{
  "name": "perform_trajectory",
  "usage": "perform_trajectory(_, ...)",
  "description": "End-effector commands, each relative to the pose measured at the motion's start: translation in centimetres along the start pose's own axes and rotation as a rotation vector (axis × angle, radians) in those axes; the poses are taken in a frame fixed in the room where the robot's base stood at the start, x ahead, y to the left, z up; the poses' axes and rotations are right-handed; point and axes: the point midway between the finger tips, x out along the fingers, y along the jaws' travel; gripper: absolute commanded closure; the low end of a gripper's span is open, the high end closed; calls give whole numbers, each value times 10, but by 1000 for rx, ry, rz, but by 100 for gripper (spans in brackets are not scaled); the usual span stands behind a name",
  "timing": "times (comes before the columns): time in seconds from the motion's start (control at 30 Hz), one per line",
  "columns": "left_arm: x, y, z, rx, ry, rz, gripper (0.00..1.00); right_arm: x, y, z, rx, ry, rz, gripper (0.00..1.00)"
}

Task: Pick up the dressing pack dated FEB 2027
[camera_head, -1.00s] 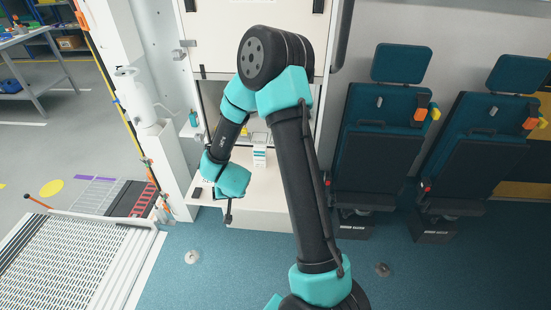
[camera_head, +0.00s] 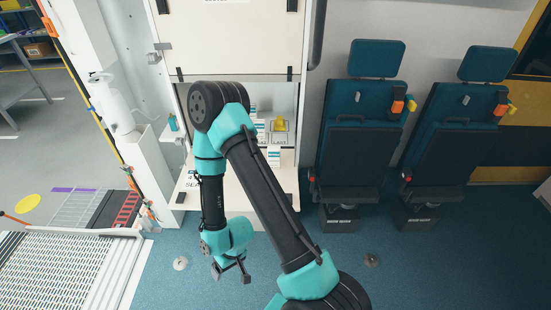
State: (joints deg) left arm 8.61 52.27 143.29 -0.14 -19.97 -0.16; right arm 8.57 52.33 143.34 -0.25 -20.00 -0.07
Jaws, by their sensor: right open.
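White and teal packs stand in the open cabinet, one group by the arm's elbow (camera_head: 260,127) and another pack lower on the shelf front (camera_head: 274,156). Their dates are too small to read, so I cannot tell which is FEB 2027. My right gripper (camera_head: 231,272) hangs low in front of the cabinet's shelf, over the blue floor, pointing down. It is open with nothing between its fingers. My right arm covers the left part of the cabinet opening. My left gripper is not in view.
A yellow item (camera_head: 280,124) stands in the cabinet above a printed label. A small dark object (camera_head: 181,197) lies on the shelf's left end. A teal bottle (camera_head: 173,122) is on the left. Two folded seats (camera_head: 360,150) stand right. A ramp (camera_head: 60,265) is lower left.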

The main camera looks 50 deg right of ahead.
Motion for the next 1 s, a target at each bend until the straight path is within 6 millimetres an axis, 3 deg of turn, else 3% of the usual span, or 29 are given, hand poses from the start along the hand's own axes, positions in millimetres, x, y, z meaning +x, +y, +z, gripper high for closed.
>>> perform_trajectory(0.43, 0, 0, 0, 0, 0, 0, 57, 0, 0, 0, 1, 1, 1, 17)
perform_trajectory(0.9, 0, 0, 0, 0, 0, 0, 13, 0, 0, -1, 1, 2, 1, 17)
perform_trajectory(1.0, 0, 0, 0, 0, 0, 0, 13, 0, 0, -1, 1, 2, 1, 17)
